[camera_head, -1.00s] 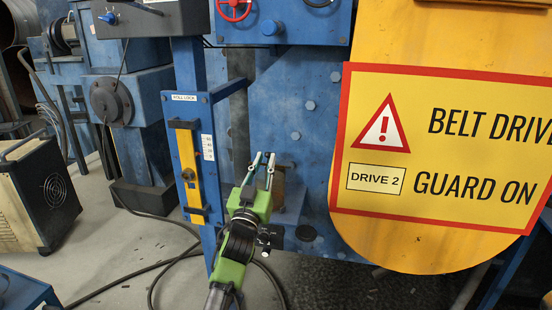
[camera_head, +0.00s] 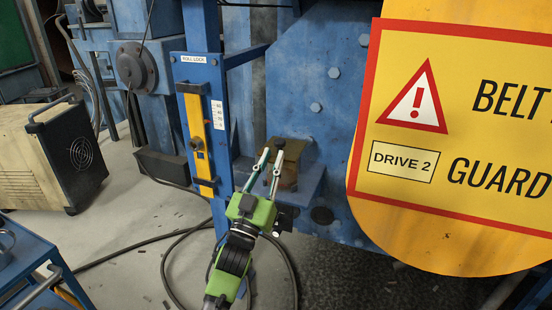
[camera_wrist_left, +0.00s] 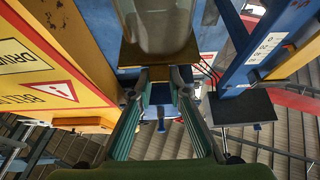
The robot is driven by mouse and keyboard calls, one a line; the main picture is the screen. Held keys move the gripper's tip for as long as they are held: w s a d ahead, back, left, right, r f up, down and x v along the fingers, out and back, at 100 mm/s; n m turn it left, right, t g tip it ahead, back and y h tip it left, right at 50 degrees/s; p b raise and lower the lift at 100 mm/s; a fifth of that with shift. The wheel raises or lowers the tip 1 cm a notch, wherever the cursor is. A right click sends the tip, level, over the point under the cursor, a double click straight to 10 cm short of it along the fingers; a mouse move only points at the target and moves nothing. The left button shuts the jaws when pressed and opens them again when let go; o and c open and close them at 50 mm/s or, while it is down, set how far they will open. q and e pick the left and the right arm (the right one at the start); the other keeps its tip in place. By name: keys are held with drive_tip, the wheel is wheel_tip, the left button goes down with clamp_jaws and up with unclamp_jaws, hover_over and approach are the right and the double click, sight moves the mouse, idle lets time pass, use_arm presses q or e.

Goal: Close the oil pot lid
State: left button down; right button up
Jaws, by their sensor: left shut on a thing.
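The oil pot (camera_head: 287,178) is a small brownish vessel on a blue ledge against the machine, partly hidden by my left gripper. Its olive-brown lid (camera_head: 291,149) appears raised at a tilt. In the left wrist view the brown lid plate (camera_wrist_left: 130,54) lies across the fingertips, below a grey, clear-looking rounded body (camera_wrist_left: 162,22). My left gripper (camera_head: 270,165), green with teal fingers, is at the front of the pot, shut on the lid's edge; the fingers stand apart around it. It also shows in the left wrist view (camera_wrist_left: 164,74). My right gripper is not in view.
A blue post with a yellow roll-lock gauge (camera_head: 196,135) stands just left of the gripper. A big yellow belt guard (camera_head: 440,255) is close on the right. Cables lie on the floor (camera_head: 130,265). A black and beige box (camera_head: 75,155) stands at the left.

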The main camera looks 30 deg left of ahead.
use_arm(q)
drive_tip(key=c, duration=1.9)
unclamp_jaws()
drive_tip(key=shift+w+f, duration=0.1)
drive_tip(key=shift+f, duration=0.65)
drive_tip(key=shift+d+r, duration=0.1)
drive_tip(key=v, duration=1.2)
drive_tip(key=shift+r, duration=0.4)
drive_tip(key=shift+f, duration=0.1)
